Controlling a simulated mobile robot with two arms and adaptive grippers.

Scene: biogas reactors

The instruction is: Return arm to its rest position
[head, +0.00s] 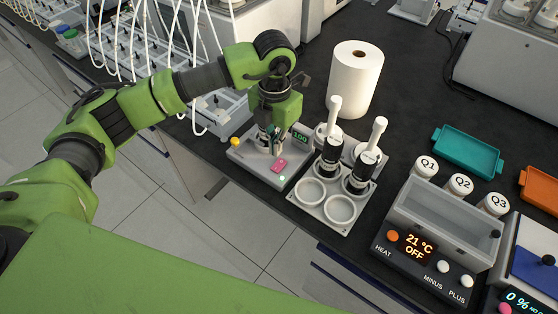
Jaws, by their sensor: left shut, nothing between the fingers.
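My left arm, green with dark joints, reaches in from the left over the bench. My left gripper (270,141) points down above the grey device with a small green display (301,137), close to its top. The fingers are shut with nothing held, and their tips are small and partly hard to make out. My right gripper is not in view.
Right of the gripper stands a grey rack (322,212) with upright black and white tools. A white paper roll (355,78) stands behind. Jars, a heater box (430,245), a teal tray (467,153) and an orange tray (540,188) stand right.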

